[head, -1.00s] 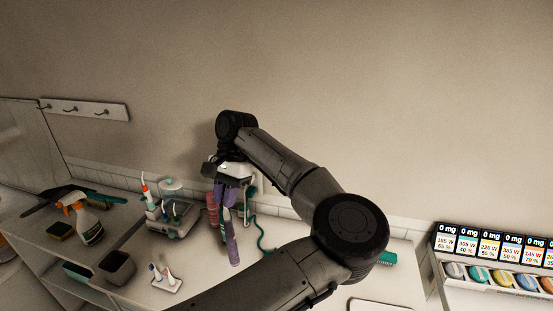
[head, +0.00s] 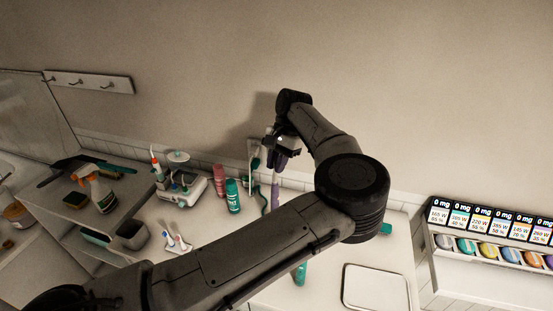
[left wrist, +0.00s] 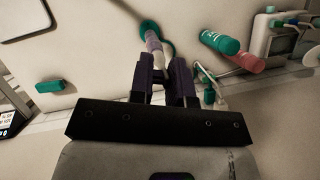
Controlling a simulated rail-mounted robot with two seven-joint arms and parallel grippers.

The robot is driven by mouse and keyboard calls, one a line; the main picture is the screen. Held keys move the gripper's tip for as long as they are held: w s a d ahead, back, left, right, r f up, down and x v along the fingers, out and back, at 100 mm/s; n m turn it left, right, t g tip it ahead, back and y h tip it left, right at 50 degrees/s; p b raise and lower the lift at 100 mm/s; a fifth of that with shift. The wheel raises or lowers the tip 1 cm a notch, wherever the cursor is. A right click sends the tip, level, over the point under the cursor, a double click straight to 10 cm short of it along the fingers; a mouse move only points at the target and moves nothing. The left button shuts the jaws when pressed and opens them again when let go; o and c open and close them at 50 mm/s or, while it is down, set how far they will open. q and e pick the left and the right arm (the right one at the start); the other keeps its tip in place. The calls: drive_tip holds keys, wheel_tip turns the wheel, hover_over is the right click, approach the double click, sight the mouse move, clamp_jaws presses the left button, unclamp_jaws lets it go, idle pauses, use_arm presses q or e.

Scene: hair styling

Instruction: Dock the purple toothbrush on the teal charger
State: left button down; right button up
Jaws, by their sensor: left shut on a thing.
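The purple toothbrush (head: 275,194) hangs roughly upright from my left gripper (head: 278,157), which is shut on it above the counter near the back wall. In the left wrist view the toothbrush (left wrist: 154,43) runs out from between the fingers (left wrist: 166,82), its lower part pale lilac. The teal charger (left wrist: 147,25) shows there as a round teal base with a curved cord, behind the toothbrush's far end. I cannot tell whether they touch. In the head view a teal piece (head: 300,272), apparently the charger, is mostly covered by my arm. My right gripper is out of view.
A teal bottle (head: 233,196) and a pink bottle (head: 219,180) stand left of the toothbrush. A white appliance stand (head: 183,188) is farther left.

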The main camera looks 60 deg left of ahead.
sight(275, 193)
use_arm(q)
drive_tip(key=shift+f+b, duration=0.35)
drive_tip(key=shift+f, duration=1.1)
drive_tip(key=shift+b, duration=0.45)
idle(0.3)
drive_tip(key=shift+b, duration=0.4)
drive_tip(key=shift+f+b, duration=0.65)
idle(0.4)
drive_tip(key=c, duration=1.4)
unclamp_jaws()
